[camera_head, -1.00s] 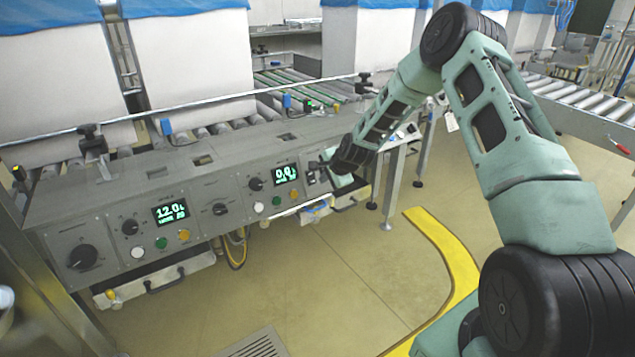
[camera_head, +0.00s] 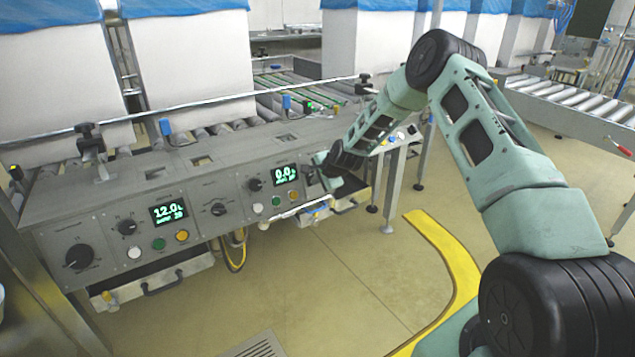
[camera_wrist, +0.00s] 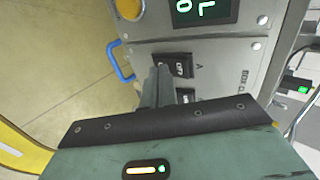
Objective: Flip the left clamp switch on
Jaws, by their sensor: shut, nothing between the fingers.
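In the wrist view, two dark rocker switches with white markings sit on a grey panel lettered "BOX CL…", the rest of the word being covered. The upper one, the left clamp switch (camera_wrist: 172,66), is beside a letter "A" and mostly visible. The other switch (camera_wrist: 186,95) is partly hidden behind my fingers. My gripper (camera_wrist: 160,72) is shut and empty, its fingertips right at the left clamp switch's edge; I cannot tell whether they touch. In the head view my gripper (camera_head: 322,163) is at the console's right end and hides most of the switches.
The grey console (camera_head: 190,230) carries knobs, coloured buttons and two green displays; the right display (camera_head: 286,174) is beside the switch panel. A blue handle (camera_wrist: 119,62) and a yellow button (camera_wrist: 129,8) are near my fingers. Rollers and white boxes stand behind. The floor in front is clear.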

